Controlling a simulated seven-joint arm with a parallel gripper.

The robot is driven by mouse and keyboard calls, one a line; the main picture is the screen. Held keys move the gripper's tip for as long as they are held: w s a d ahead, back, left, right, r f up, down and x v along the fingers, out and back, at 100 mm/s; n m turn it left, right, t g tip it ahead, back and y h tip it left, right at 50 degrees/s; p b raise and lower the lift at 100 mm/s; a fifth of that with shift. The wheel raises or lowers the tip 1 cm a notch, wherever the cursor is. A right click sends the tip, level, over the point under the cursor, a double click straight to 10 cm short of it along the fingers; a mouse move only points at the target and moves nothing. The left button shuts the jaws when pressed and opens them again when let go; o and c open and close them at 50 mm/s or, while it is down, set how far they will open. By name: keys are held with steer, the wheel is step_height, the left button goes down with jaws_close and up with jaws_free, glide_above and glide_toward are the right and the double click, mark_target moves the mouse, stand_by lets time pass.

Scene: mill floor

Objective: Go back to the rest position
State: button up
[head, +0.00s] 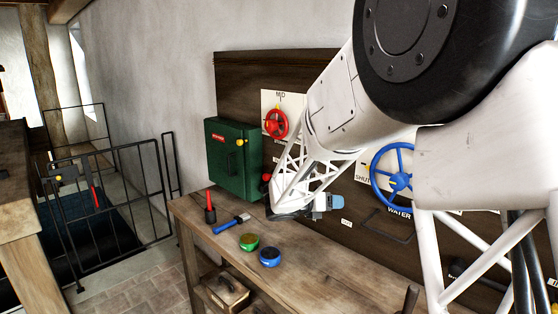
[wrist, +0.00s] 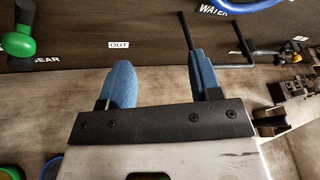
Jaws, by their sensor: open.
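My gripper (head: 322,204) is in front of the dark wooden panel (head: 232,75), above the workbench (head: 290,277) in the head view. In the wrist view its two blue fingers (wrist: 160,75) stand apart with nothing between them. The gap shows the panel and an OUT label (wrist: 119,45) behind. My arm reaches in from the upper right in the head view and hides part of the panel.
A red wheel (head: 276,123), a blue wheel (head: 376,187) and a green box (head: 233,158) are on the panel. A red-topped tool (head: 210,208), a blue-handled brush (head: 230,224), a green bowl (head: 249,243) and a blue bowl (head: 269,258) are on the bench.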

steer(key=s+d+r+m+g+y, duration=0.1)
steer(key=s+d+m+g+y, duration=0.1)
steer(key=s+m, duration=0.45)
steer(key=s+d+r+m+g+y, duration=0.1)
steer(key=s+d+r+m, duration=0.15)
steer(key=s, duration=0.65)
steer(key=s+d+m+g+y, duration=0.2)
steer(key=s+d+m, duration=0.1)
steer(key=s+m, duration=0.3)
steer(key=s+a+m+y, duration=0.2)
steer(key=s+m+y, duration=0.2)
steer(key=s+m, duration=0.3)
steer(key=s+a+m+y, duration=0.2)
steer(key=s+m+y, duration=0.2)
steer(key=s, duration=1.2)
steer(key=shift+s+a+f+m+t, duration=0.3)
steer(key=shift+s+f+m, duration=0.1)
steer(key=shift+m, duration=1.4)
